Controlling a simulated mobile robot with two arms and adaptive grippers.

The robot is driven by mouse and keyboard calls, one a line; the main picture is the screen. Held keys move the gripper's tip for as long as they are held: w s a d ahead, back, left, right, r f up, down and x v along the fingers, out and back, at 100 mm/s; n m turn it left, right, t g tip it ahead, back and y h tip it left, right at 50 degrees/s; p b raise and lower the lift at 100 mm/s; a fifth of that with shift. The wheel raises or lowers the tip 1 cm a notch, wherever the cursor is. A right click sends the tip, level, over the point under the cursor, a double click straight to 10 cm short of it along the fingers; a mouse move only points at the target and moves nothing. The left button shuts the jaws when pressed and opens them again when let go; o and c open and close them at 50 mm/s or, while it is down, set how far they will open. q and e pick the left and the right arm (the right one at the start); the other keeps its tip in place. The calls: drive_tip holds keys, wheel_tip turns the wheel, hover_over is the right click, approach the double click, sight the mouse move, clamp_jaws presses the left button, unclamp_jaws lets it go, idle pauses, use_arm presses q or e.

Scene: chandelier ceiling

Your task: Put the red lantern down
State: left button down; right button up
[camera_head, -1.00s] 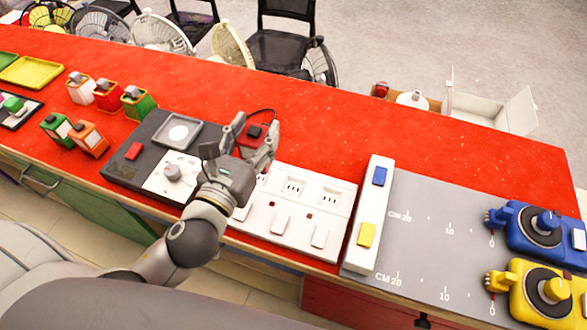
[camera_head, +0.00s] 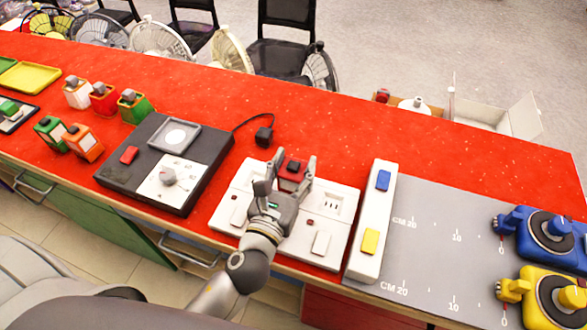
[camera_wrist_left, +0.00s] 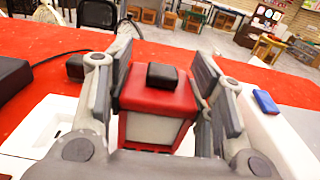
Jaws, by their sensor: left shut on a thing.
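My left gripper (camera_head: 291,175) is shut on a red lantern (camera_head: 292,168) with a black top. It is over the white socket panel (camera_head: 225,212); I cannot tell whether the lantern's base touches the panel. In the left wrist view the red lantern (camera_wrist_left: 157,92) is upright between the two fingers, its pale front facing me and its lower end hidden by the gripper. Another red lantern (camera_head: 103,99) stands at the left among several white, green and orange ones. My right gripper is not in view.
A dark scale-like device (camera_head: 134,177) with a dial lies left of the panel. A black plug (camera_head: 264,137) on a cord lies behind it. A white block (camera_head: 372,215) with blue and yellow buttons stands right, beside a grey ruler mat (camera_head: 440,215). The red table behind is clear.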

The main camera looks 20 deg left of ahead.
use_arm(q)
drive_tip(key=shift+r, duration=0.1)
drive_tip(key=c, duration=0.6)
unclamp_jaws()
drive_tip(key=shift+f, duration=0.25)
drive_tip(key=shift+c, duration=0.2)
drive_tip(key=shift+r, duration=0.1)
